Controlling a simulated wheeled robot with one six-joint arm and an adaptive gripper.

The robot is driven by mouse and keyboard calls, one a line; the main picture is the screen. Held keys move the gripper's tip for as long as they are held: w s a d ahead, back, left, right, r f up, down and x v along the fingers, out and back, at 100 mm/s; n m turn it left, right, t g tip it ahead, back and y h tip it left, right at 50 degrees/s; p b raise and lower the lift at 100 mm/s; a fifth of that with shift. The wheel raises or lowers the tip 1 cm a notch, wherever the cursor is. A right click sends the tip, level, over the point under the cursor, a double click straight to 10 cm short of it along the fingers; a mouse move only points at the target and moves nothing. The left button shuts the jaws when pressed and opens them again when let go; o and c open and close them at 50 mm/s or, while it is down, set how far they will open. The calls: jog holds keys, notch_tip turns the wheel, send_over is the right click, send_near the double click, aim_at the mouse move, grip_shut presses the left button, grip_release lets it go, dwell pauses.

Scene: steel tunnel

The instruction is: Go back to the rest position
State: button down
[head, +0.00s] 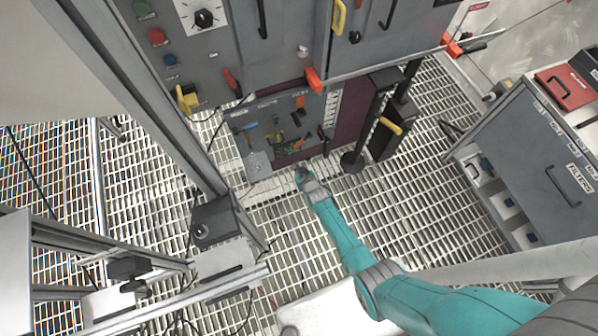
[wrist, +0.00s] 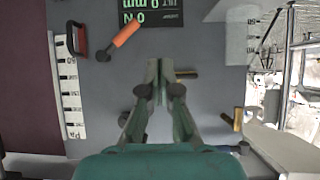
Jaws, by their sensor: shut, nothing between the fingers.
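My gripper (head: 303,177) is at the end of my teal arm, low over the grated floor in front of the grey panel (head: 283,128) in the head view. In the wrist view my gripper (wrist: 160,66) is shut, with its two fingers together and nothing held. Behind the fingers is the grey panel face (wrist: 205,55). An orange-handled lever (wrist: 126,32) is up and to the left of the fingertips. A brass-coloured peg (wrist: 186,73) shows just right of the fingertips; whether they touch cannot be told.
In the head view, a grey cabinet (head: 535,150) stands at right and a dark box (head: 213,222) at left. Open grating (head: 440,210) lies right of my arm.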

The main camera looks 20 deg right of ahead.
jog(key=shift+s+a+r, duration=0.1)
jog(key=shift+s, duration=0.05)
dwell(0.5)
jog(key=s+r+t, duration=0.1)
jog(key=s+r, duration=0.3)
jog(key=s, duration=0.6)
jog(key=s+r, duration=0.4)
jog(key=s, duration=0.5)
jog(key=s+r+t, duration=0.1)
jog(key=s+r, duration=0.4)
jog(key=s, duration=0.5)
jog(key=s+r, duration=0.5)
jog(key=r, duration=0.5)
jog(key=s+r+t, duration=0.1)
jog(key=s+r, duration=0.4)
jog(key=r, duration=0.6)
jog(key=s+r, duration=0.5)
jog(key=r, duration=0.5)
jog(key=shift+a+r+t, duration=0.15)
jog(key=shift+a+t, duration=0.05)
jog(key=shift+t, duration=0.1)
